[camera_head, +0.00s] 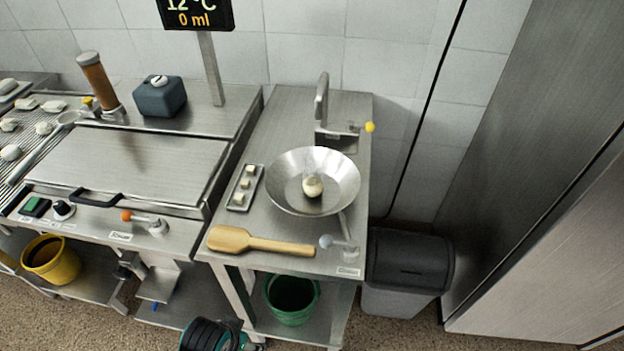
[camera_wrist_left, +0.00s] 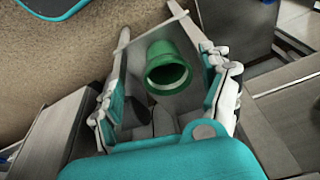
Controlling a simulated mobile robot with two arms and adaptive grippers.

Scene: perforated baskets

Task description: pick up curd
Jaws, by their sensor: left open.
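A round pale lump (camera_head: 312,187) sits in the wide metal pan (camera_head: 287,182) on the right-hand steel counter. Small whitish cubes (camera_head: 244,184) lie in a row on a narrow tray (camera_head: 233,206) left of the pan. I cannot tell for certain which of these is the curd. My left gripper (camera_wrist_left: 158,85) is open and empty in the left wrist view, with its fingers spread on both sides of the green bucket, which is farther off. Part of my left arm shows low in the head view, below the counter. My right gripper is not in view.
A wooden spatula (camera_head: 262,243) lies along the counter's front edge. A tap (camera_head: 321,100) stands behind the pan. The green bucket (camera_head: 291,298) is on the shelf below. A grey bin (camera_head: 405,270) stands right of the counter, a closed flat griddle lid (camera_head: 150,162) left.

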